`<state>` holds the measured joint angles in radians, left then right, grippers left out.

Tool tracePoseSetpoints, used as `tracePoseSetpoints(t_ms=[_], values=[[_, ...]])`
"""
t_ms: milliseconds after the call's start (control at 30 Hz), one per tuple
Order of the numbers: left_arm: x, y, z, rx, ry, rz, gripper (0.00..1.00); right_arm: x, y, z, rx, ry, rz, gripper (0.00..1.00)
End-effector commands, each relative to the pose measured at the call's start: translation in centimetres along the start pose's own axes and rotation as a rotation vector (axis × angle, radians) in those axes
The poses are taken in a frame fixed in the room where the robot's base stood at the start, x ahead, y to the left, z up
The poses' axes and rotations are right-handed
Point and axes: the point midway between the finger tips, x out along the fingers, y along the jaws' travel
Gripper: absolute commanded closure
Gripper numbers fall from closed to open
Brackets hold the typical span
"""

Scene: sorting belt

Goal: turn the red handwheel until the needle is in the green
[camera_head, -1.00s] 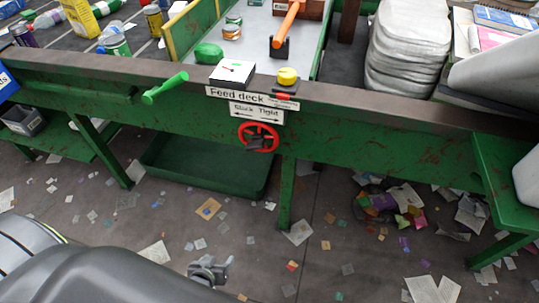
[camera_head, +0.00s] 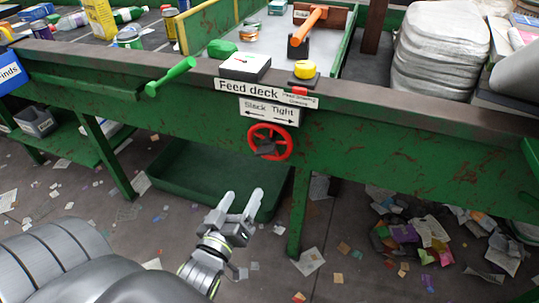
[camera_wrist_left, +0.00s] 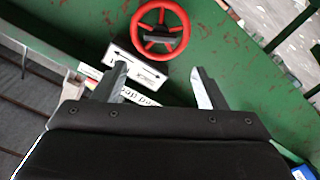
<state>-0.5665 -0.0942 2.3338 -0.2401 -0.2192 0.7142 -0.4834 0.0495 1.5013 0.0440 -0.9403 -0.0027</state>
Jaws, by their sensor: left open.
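The red handwheel (camera_head: 270,142) is mounted on the green front beam, below the "Slack Tight" label (camera_head: 269,111). A white gauge box (camera_head: 245,66) sits on the beam above it; a small red mark shows on its face, but its needle and green zone are too small to read. My left gripper (camera_head: 241,198) is open and empty, below and left of the handwheel, apart from it. In the left wrist view the handwheel (camera_wrist_left: 161,28) lies ahead, beyond the gap between the open fingers (camera_wrist_left: 160,85). My right gripper is not in view.
A green lever (camera_head: 170,76) sticks out left of the gauge. A yellow button (camera_head: 305,69) stands right of it. A green tray (camera_head: 165,181) lies under the beam. A green leg (camera_head: 299,212) stands below the handwheel. Scraps litter the floor.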

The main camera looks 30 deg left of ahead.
Motion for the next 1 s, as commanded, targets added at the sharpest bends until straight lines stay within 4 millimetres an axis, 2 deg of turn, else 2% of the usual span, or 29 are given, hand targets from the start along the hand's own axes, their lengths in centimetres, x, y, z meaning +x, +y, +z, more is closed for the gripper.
tracePoseSetpoints(t_ms=[400, 800, 1000], values=[[5.9, 0.0, 0.0, 0.004, 0.003, 0.002, 0.35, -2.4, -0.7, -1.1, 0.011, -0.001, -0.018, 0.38], [12.8, 0.0, 0.0, 0.005, 0.002, 0.001, 0.35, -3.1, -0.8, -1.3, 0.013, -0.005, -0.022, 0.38], [15.5, 0.0, 0.0, 0.003, 0.001, 0.000, 0.35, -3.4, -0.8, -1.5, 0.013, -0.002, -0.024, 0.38]])
